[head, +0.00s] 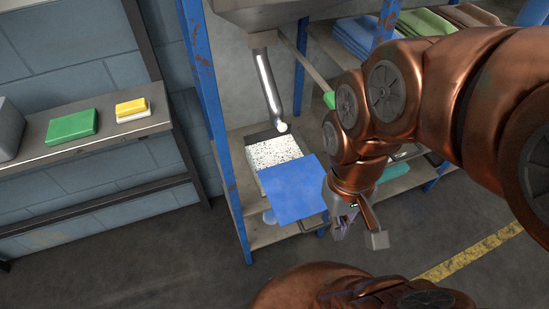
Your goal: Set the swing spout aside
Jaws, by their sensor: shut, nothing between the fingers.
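The swing spout (266,80) is a shiny metal pipe. It hangs from under a grey basin and ends in a pale, rounded tip at its lower end. It hangs over the back of a container of white speckled material (272,152). My gripper (346,226) is to the right of the spout and lower in the picture, pointing down, apart from it. It is shut and empty. My arm hides part of the area to the right of the spout.
A blue panel (292,190) covers the front of the white container on the low shelf. A blue post (208,90) stands to the left. A green-tipped bar (308,75) slants between the spout and my arm. A side shelf holds a green block (72,126).

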